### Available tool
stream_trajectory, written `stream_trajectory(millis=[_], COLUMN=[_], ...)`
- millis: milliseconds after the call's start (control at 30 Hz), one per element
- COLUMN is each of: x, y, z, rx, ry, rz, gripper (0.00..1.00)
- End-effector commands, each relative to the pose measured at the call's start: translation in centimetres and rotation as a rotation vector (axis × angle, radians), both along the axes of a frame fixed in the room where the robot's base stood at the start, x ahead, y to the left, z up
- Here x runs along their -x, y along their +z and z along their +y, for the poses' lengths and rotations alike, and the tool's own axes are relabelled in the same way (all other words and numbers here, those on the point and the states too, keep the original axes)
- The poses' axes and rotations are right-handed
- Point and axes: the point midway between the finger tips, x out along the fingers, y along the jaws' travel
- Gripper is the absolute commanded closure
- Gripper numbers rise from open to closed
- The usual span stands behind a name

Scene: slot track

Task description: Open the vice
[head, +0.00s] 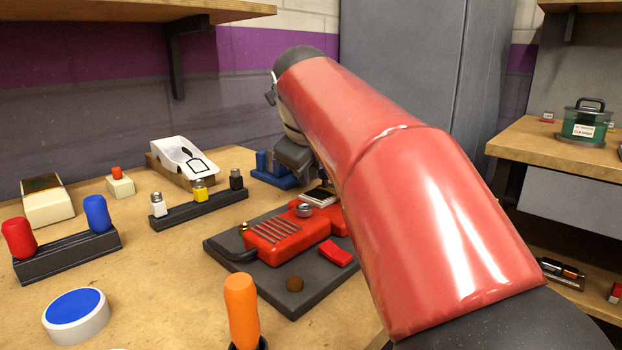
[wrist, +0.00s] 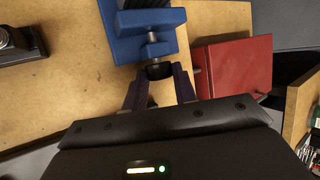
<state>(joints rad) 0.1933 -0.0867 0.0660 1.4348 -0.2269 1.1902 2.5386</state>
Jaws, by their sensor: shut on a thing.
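The blue vice (head: 272,176) stands near the back right of the wooden bench, partly hidden by my gripper (head: 293,160). In the wrist view the vice (wrist: 150,22) is at the top, with ridged dark jaw material and a blue screw end pointing at my gripper (wrist: 160,78). A black knob or handle (wrist: 158,71) sits at the end of that screw. My two fingers are on either side of the black knob and shut on it. How far apart the vice jaws stand is hard to tell.
A grey slab with a red tool (head: 285,236) is in front of the vice. A rack with small bottles (head: 200,208) and a white tray (head: 180,160) stand to the left. In the wrist view a red box (wrist: 235,65) is close to the right of my fingers.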

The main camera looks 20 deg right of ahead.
Motion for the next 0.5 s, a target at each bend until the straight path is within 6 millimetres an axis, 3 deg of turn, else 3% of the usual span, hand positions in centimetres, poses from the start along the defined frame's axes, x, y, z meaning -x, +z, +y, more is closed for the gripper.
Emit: stream_trajectory(millis=[500], x=[0.03], y=[-0.07], z=[0.21], rx=[0.087], ry=[0.001], rz=[-0.036], gripper=[0.95])
